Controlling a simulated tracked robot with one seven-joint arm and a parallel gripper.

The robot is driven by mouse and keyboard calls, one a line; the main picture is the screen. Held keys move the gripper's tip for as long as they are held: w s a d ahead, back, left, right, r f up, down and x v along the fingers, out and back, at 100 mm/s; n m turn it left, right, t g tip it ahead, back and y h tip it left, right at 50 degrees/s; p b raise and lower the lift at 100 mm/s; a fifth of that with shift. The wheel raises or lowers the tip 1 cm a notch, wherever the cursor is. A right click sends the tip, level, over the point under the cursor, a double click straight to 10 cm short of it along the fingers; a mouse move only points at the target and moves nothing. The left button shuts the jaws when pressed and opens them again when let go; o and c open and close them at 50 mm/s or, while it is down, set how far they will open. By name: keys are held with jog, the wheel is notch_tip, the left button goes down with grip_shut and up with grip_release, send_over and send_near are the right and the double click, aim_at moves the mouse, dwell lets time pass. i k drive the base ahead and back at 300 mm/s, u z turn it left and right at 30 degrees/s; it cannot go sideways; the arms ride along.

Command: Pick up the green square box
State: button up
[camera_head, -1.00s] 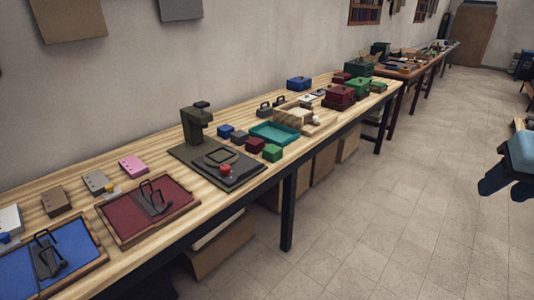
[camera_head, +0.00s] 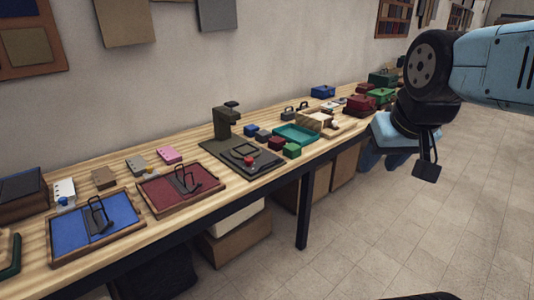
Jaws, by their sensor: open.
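A small green square box (camera_head: 292,150) sits near the front edge of the long wooden table, right of the dark press. A larger green box (camera_head: 381,96) and a dark green box (camera_head: 383,79) stand farther along the table, partly hidden by my arm. My gripper (camera_head: 427,168) hangs at the right of the view, over the floor in front of the table. It is open and empty, well apart from every green box.
Left of the small green box is a dark red box (camera_head: 276,143), with a teal tray (camera_head: 298,136) behind. The dark press (camera_head: 226,122) stands to its left. Red and blue trays lie farther left. The tiled floor (camera_head: 440,240) before the table is clear.

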aim_at(291, 151)
jog(key=u, duration=0.1)
jog(key=i, duration=1)
